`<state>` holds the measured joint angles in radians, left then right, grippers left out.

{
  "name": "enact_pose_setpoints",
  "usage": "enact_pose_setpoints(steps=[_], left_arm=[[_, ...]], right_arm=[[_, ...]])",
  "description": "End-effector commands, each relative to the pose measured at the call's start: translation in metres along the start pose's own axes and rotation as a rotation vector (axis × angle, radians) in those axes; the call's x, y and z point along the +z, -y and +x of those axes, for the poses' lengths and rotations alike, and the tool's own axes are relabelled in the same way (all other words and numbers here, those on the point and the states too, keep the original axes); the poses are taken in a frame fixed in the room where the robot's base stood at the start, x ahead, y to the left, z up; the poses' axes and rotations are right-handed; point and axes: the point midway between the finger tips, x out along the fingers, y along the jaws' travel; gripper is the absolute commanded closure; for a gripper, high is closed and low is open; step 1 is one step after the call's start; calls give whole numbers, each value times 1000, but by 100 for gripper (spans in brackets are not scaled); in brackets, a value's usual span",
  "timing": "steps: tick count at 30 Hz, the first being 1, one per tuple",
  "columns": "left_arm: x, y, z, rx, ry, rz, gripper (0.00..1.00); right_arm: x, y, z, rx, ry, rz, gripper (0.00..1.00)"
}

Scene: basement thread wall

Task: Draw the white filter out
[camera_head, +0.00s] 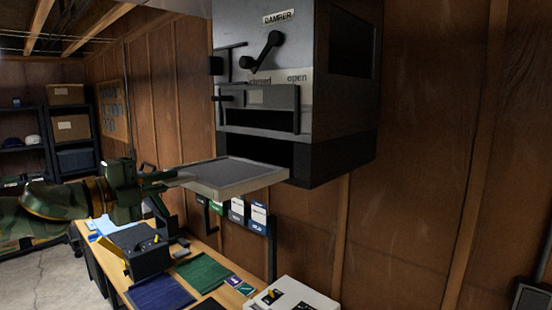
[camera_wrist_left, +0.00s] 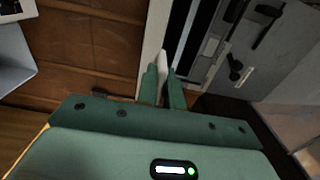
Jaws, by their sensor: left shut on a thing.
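The white filter (camera_head: 232,173) is a flat tray-like panel with a white frame and a grey middle. My right gripper is not in view.
Below the filter is a workbench with a dark box (camera_head: 138,250), a blue mat (camera_head: 160,292) and a green mat (camera_head: 203,271). A wall rack holds several cards (camera_head: 237,210). A white box (camera_head: 290,296) stands at the front. Open air surrounds the filter's left end.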

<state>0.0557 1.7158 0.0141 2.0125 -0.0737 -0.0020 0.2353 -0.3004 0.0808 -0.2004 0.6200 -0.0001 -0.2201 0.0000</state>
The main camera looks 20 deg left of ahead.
Motion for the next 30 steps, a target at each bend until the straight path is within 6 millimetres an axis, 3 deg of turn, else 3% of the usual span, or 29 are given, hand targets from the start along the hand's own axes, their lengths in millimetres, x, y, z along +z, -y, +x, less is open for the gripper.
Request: enact_pose_setpoints(steps=[11, 13, 18, 30], left_arm=[[0, 16, -22, -8, 1, 4, 100], [1, 10, -27, -1, 1, 7, 100], [0, 15, -37, -1, 1, 4, 100], [0, 21, -40, -1, 0, 1, 100]], right_arm=[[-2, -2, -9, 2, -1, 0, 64], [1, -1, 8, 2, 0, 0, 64], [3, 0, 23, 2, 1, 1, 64], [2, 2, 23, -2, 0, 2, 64]])
